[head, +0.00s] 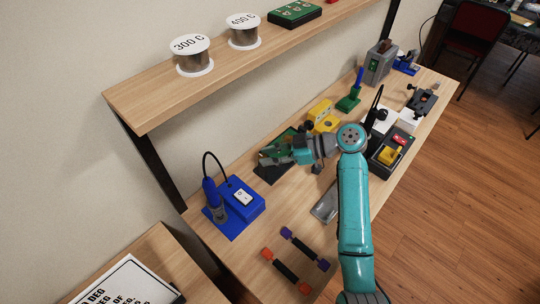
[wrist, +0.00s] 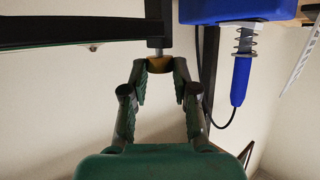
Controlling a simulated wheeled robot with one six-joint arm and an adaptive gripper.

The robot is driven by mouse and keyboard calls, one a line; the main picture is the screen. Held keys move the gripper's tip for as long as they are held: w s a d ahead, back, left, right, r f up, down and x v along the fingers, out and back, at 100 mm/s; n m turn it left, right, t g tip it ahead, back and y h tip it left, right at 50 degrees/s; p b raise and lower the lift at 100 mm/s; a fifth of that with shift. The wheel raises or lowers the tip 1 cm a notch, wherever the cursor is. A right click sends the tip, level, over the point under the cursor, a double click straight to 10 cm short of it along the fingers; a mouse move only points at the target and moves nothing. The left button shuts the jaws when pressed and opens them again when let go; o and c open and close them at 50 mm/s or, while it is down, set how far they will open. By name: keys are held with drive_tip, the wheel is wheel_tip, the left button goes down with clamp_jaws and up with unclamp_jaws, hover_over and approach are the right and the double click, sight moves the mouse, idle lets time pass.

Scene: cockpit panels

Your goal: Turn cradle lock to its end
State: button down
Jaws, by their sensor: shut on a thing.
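My gripper (wrist: 160,68) is closed around a small brass-coloured knob (wrist: 159,62) in the wrist view, with one finger on each side. The knob sits at the end of a dark post joined to a dark frame (wrist: 70,30), which appears to be the cradle with its lock. In the head view my gripper (head: 267,157) reaches left over a dark green cradle area (head: 270,175) on the bench. The knob is too small or hidden there, so its turn angle cannot be told.
A blue soldering station (head: 243,200) with its iron stands left of the gripper. A yellow device (head: 322,115) stands behind it. Two dumbbell-shaped tools (head: 286,269) lie at the front on the wooden bench. A shelf (head: 150,100) with solder spools runs above.

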drive_tip(key=shift+f, duration=0.1)
idle(0.5)
drive_tip(key=c, duration=0.9)
unclamp_jaws()
drive_tip(key=v, duration=1.2)
drive_tip(key=shift+w, duration=0.15)
